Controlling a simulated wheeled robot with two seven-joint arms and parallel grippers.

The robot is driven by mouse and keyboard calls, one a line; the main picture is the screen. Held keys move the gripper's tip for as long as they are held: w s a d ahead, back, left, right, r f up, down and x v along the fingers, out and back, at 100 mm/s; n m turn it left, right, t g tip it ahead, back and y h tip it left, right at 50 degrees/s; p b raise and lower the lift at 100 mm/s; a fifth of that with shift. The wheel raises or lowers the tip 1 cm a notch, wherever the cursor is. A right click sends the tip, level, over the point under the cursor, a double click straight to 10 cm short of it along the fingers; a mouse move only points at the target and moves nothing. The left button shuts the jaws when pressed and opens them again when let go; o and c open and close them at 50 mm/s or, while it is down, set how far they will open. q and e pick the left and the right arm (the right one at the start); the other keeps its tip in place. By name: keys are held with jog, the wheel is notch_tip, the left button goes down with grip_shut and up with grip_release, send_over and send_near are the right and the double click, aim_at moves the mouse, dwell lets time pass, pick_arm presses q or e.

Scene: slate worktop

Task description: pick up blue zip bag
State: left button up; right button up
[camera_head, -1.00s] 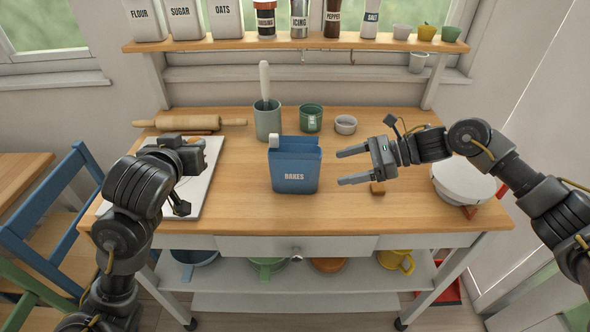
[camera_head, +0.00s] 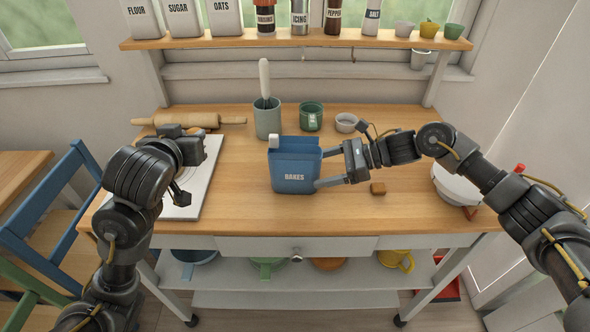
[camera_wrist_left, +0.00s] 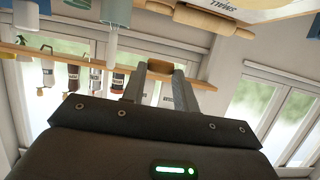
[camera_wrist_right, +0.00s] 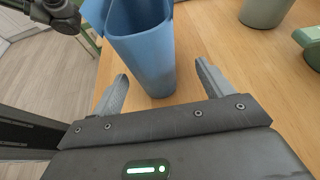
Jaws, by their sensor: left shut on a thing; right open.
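The blue bag (camera_head: 296,168), labelled BAKES, stands upright mid-worktop with its top open and a white piece at its top left corner. My right gripper (camera_head: 326,167) is open at the bag's right side. One finger reaches past its front lower corner and the other is at its right edge. In the right wrist view, the blue bag (camera_wrist_right: 145,55) stands between and just beyond the open fingertips (camera_wrist_right: 160,85). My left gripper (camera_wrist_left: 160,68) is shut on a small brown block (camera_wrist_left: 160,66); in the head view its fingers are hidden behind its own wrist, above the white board.
A brown block (camera_head: 377,188) lies right of the bag. Behind stand a grey-green crock (camera_head: 267,122), a green mug (camera_head: 311,117) and a small bowl (camera_head: 346,123). A rolling pin (camera_head: 190,121) and white board (camera_head: 205,185) are left, a white bowl (camera_head: 457,185) right. The front worktop is clear.

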aim_at(306, 146)
jog(key=shift+s+a+r+p, duration=0.1)
jog(key=shift+s+a+p, duration=0.25)
jog(key=shift+a+p, duration=0.35)
jog(key=p+x, duration=0.2)
jog(key=x, duration=0.1)
jog(key=shift+w+a+f, duration=0.1)
jog(key=shift+a+f, duration=0.1)
jog(key=shift+f, duration=0.05)
jog(key=shift+a+f, duration=0.15)
jog(key=c, duration=1)
notch_tip(306, 146, up, 9)
jog(key=b, duration=0.3)
jog(key=shift+f, duration=0.1)
jog(key=shift+r, duration=0.6)
jog(key=shift+b, duration=0.3)
